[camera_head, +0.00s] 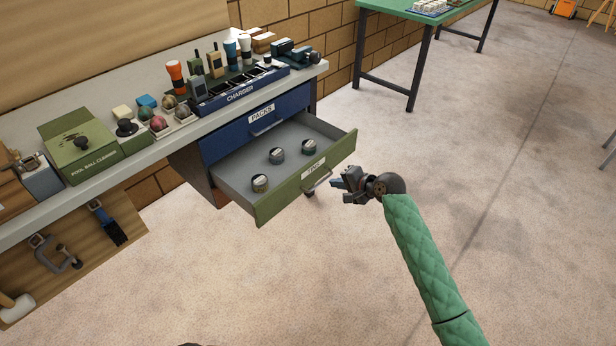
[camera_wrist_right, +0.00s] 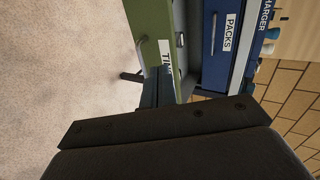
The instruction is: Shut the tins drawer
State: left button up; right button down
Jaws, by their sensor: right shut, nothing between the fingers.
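The tins drawer (camera_head: 305,188) has a green front with a TINS label and a bar handle (camera_head: 318,186). It is pulled well out of the bench cabinet. Three small tins (camera_head: 278,155) stand apart on its grey floor. My right gripper (camera_head: 337,183) is shut and empty, just outside the drawer front, close to the handle's right side. I cannot tell whether it touches. In the right wrist view the shut fingers (camera_wrist_right: 160,88) overlap the green drawer front (camera_wrist_right: 150,25), hiding part of its label. My left gripper is not in view.
The blue PACKS drawer (camera_head: 255,122) above is shut. The bench top holds a charger rack (camera_head: 240,92), balls and a green ball-cleaner box (camera_head: 80,152). Clamp and brush hang on a board below left. The floor (camera_head: 300,280) before the drawer is clear. A green table (camera_head: 420,12) stands behind.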

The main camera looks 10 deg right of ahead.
jog(key=shift+w+a+m, duration=0.1)
jog(key=shift+m, duration=0.2)
jog(key=p, duration=0.2)
send_near(300, 175)
notch_tip(300, 175, down, 3)
jog(key=w+a, duration=0.2)
jog(key=w, duration=0.1)
jog(key=shift+w+a, duration=0.1)
jog(key=shift+w, duration=0.1)
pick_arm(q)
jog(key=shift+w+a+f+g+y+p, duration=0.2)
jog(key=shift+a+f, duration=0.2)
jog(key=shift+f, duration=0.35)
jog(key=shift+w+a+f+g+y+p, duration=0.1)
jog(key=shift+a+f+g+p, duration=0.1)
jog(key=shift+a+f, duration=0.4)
pick_arm(e)
jog(key=shift+w+a+f, duration=0.15)
jog(key=shift+w+a, duration=0.3)
jog(key=shift+w, duration=0.1)
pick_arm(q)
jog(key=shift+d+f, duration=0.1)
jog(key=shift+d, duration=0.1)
